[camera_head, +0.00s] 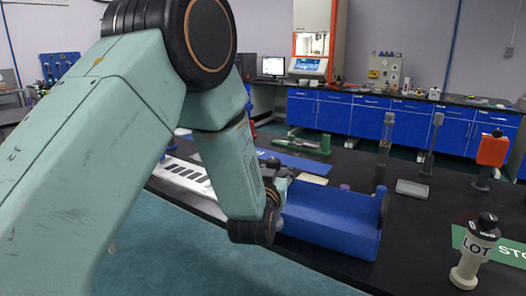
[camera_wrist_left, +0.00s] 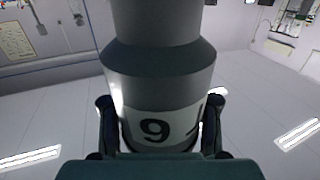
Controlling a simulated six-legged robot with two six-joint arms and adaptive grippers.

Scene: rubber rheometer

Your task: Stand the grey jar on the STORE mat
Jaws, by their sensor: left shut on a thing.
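In the left wrist view, the grey jar (camera_wrist_left: 158,60) fills the middle, with a white label (camera_wrist_left: 155,128) bearing a 9. My left gripper (camera_wrist_left: 159,112) is shut on the jar, one finger on each side of the label. In the head view, my left gripper (camera_head: 284,180) is at the blue box's left end, mostly hidden by my own wrist. I cannot make out the jar there. The green STORE mat (camera_head: 509,251) lies on the black bench at the right, cut by the picture's edge. My right gripper is not in view.
A pale stamp marked LOT (camera_head: 474,250) stands at the mat's left end, overlapping it in the picture. The blue box (camera_head: 325,222) sits at the bench's front edge.

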